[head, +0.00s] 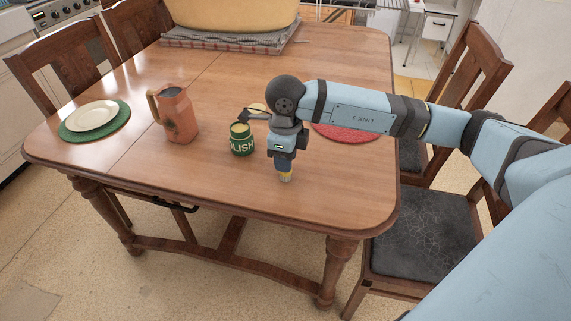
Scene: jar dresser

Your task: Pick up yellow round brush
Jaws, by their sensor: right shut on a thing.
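A small yellow round brush (286,178) shows at the lower tip of my right gripper, near the front of the wooden table. My right gripper (284,169) points down and is shut on the brush. Most of the brush is hidden by the gripper, and I cannot tell whether its lower end touches the table. My left gripper is not in view.
A green polish jar (241,146) stands just left of my right gripper. A terracotta pitcher (178,119) stands further left, near a plate (95,115) on a green mat. A red mat (347,133) lies partly under my right arm. The table's (210,185) front left is clear.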

